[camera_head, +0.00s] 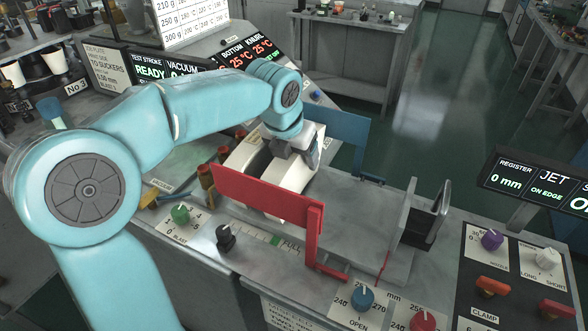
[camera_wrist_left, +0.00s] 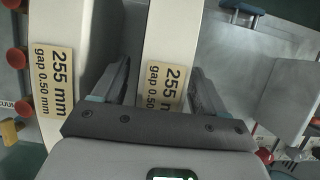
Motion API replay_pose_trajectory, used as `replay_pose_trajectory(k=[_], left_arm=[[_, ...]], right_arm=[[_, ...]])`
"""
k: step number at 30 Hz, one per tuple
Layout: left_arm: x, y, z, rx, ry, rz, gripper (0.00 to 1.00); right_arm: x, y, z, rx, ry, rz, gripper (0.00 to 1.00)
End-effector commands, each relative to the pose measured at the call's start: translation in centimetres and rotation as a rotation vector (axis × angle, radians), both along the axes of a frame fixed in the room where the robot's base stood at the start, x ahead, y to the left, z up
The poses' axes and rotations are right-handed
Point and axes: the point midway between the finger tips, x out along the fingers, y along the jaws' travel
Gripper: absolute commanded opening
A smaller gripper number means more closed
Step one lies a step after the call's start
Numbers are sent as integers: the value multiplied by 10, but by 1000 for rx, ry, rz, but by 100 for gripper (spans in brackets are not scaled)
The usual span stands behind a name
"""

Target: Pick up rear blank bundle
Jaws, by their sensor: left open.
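Two cream blank bundles stand side by side, each with a tag reading 255 mm, gap 0.50 mm. In the head view the left bundle (camera_head: 246,157) and the right bundle (camera_head: 290,176) sit between a red plate (camera_head: 265,193) and a blue plate (camera_head: 347,128). My left gripper (camera_head: 298,158) is over the right one, its fingertips partly hidden. In the left wrist view my open left gripper (camera_wrist_left: 160,68) has one finger on each side of that bundle (camera_wrist_left: 172,30). The other bundle (camera_wrist_left: 62,110) lies outside the fingers, to the left. I cannot tell whether the fingers touch.
A bare grey bed (camera_head: 360,215) extends right of the bundles to an upright grey plate (camera_head: 400,225). Knobs, including a black one (camera_head: 226,238) and a blue one (camera_head: 362,298), line the front edge. A register display (camera_head: 530,185) stands at the right.

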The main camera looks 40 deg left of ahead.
Motion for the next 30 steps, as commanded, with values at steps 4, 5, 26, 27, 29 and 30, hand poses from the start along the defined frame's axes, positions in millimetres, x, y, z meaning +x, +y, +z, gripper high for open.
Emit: replay_pose_trajectory(k=[4, 5, 26, 27, 29, 30], left_arm=[[0, 0, 0, 0, 0, 0, 63], [0, 0, 1, 0, 0, 0, 53], [1, 0, 18, 2, -8, 0, 0], [1, 0, 23, 1, -7, 0, 0], [1, 0, 33, 1, -8, 1, 0], [1, 0, 40, 0, -9, 1, 0]], right_arm=[[0, 0, 0, 0, 0, 0, 40], [0, 0, 0, 0, 0, 0, 40], [0, 0, 3, 0, 0, 0, 40], [0, 0, 4, 0, 0, 0, 40], [0, 0, 5, 0, 0, 0, 40], [0, 0, 6, 0, 0, 0, 40]])
